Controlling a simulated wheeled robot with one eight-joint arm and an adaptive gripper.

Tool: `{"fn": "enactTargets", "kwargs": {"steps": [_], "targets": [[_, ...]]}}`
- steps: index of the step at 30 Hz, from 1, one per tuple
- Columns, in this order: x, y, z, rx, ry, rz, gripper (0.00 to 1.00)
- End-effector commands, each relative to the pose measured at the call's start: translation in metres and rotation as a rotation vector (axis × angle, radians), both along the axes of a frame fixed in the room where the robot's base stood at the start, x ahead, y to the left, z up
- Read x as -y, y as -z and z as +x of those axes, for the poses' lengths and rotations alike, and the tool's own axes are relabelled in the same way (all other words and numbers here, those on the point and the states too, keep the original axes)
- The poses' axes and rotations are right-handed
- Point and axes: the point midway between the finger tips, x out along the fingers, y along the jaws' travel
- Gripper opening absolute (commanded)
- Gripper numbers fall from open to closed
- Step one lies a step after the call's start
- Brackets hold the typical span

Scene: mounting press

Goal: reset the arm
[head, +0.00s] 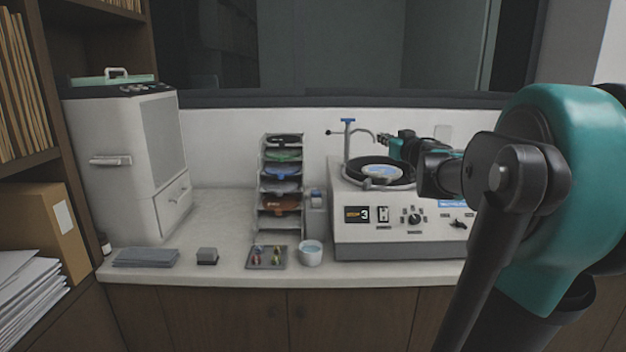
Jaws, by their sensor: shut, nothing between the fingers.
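My arm (565,190) comes in large and teal from the right and hides the right part of the press. My gripper (384,138) is small and far off, at the end of the arm, above the right rear of the white press machine (360,235). It is shut and empty, close to the curved metal spout (362,132). I cannot tell if they touch. A black disc (372,165) with a pale blue centre lies on top of the machine, below and left of my gripper.
A rack (281,228) of coloured discs stands left of the machine. A white cup (311,253), a small tray (266,258), a grey block (207,256) and a grey cloth (146,258) lie along the front. A white cabinet (128,170) stands at left. The counter's middle left is clear.

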Motion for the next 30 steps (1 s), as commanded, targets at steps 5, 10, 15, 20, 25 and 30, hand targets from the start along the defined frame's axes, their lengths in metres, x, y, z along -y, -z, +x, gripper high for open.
{"fn": "enactTargets", "kwargs": {"steps": [5, 10, 15, 20, 25, 30], "targets": [[0.027, 0.012, -0.01, 0.049, 0.169, 0.011, 0.0], [0.068, 0.06, -0.039, -0.004, 0.417, 0.024, 0.0], [0.095, 0.155, -0.093, -0.239, 0.617, 0.02, 0.0], [0.086, 0.249, -0.153, -0.527, 0.658, -0.001, 0.0], [0.05, 0.334, -0.223, -0.834, 0.569, -0.035, 0.0], [0.008, 0.39, -0.287, -1.07, 0.407, -0.069, 0.0]]}}
